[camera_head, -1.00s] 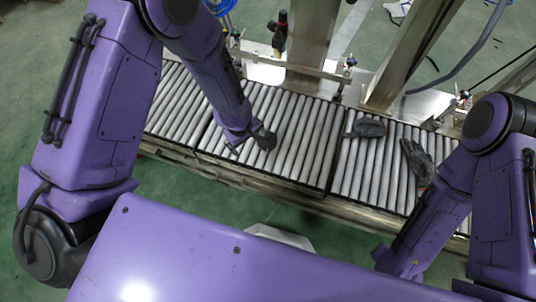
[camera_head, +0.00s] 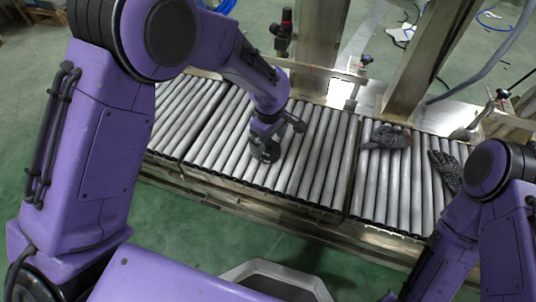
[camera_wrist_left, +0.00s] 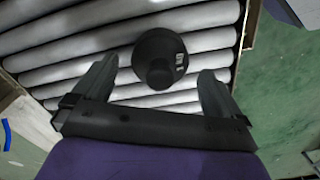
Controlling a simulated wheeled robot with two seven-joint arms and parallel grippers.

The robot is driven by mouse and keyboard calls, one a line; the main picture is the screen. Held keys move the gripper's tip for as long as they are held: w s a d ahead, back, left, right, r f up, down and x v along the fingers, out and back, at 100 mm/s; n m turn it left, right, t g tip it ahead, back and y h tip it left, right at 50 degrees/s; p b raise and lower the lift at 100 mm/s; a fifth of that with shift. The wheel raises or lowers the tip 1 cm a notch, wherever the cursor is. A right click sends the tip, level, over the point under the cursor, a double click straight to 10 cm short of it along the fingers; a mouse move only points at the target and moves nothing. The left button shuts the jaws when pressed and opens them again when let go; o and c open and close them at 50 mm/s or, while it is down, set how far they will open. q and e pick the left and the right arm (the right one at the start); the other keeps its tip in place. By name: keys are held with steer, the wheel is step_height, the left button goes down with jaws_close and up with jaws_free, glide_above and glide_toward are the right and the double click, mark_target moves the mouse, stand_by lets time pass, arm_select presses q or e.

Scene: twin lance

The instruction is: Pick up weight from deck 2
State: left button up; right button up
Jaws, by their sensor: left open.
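The weight is a dark, round piece with a small pale label. It stands on the roller deck (camera_head: 205,125) and shows in the head view (camera_head: 265,152) and the left wrist view (camera_wrist_left: 158,62). My left gripper (camera_head: 276,128) is right over it in the head view, hiding part of its top. In the left wrist view the gripper (camera_wrist_left: 158,75) is open, with one finger to each side of the weight and visible gaps between. The weight looks ungripped. My right arm is at the right; its gripper is out of the picture.
Metal posts (camera_head: 318,45) and a rail stand behind the deck. Green floor (camera_head: 180,215) lies in front.

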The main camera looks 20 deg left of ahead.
arm_select(q)
step_height(320, 180, down, 3)
steer(key=shift+r, duration=0.4)
steer(key=shift+c, duration=0.7)
steer(key=c, duration=1.5)
jaws_close()
steer(key=shift+r, duration=0.1)
